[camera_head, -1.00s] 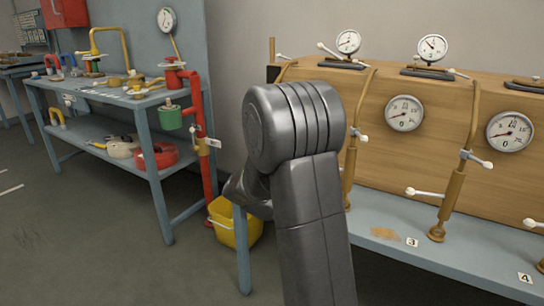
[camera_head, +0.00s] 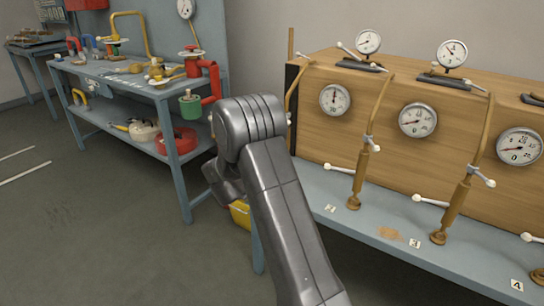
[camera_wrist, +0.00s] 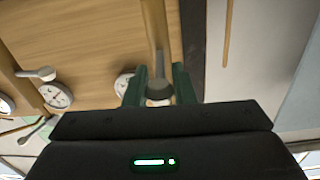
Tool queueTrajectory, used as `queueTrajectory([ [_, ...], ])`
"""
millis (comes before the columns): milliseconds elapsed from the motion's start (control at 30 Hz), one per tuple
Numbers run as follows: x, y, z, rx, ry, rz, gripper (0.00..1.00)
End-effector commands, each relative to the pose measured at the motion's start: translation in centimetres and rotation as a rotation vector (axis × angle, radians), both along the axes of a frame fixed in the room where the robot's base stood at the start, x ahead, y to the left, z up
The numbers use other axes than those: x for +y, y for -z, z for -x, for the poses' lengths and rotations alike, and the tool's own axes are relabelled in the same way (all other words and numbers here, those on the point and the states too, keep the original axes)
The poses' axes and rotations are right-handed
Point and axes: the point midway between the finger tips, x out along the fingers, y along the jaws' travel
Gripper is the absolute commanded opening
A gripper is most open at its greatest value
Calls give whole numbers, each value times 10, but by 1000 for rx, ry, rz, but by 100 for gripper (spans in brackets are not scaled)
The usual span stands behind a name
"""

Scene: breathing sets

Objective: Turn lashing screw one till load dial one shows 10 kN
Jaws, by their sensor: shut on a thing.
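My gripper's dark green jaws (camera_wrist: 159,92) show in the wrist view, shut around a grey part of lashing screw one (camera_wrist: 158,88). Its brass rod (camera_wrist: 154,30) runs up from between the jaws, in front of the wooden crate. In the head view my arm hides the gripper and most of this lashing; only a brass strap (camera_head: 292,92) shows at the crate's left end. The leftmost front dial (camera_head: 335,98), seemingly load dial one, is white with its needle roughly upright. Its figures are too small to read.
More lashing screws with white-knobbed bars stand to the right, near number plates such as 3 (camera_head: 414,243) and 4 (camera_head: 516,285), on the blue-grey bench (camera_head: 390,220). Further dials (camera_head: 417,119) sit on the crate (camera_head: 400,85). A tool table (camera_head: 100,72) stands left; the floor before it is open.

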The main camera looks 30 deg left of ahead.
Motion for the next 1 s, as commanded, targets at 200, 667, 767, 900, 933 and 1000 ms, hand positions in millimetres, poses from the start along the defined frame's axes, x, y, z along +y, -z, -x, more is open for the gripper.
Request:
queueTrajectory([
  [200,1,-1,-1,-3,11,-1,0],
  [667,1,-1,-1,-3,10,-2,44],
  [767,1,-1,-1,-2,10,-1,44],
  [900,2,-1,3,-1,10,-1,44],
  [933,2,-1,5,-2,9,-1,44],
  [1000,4,-1,13,-2,7,-1,44],
])
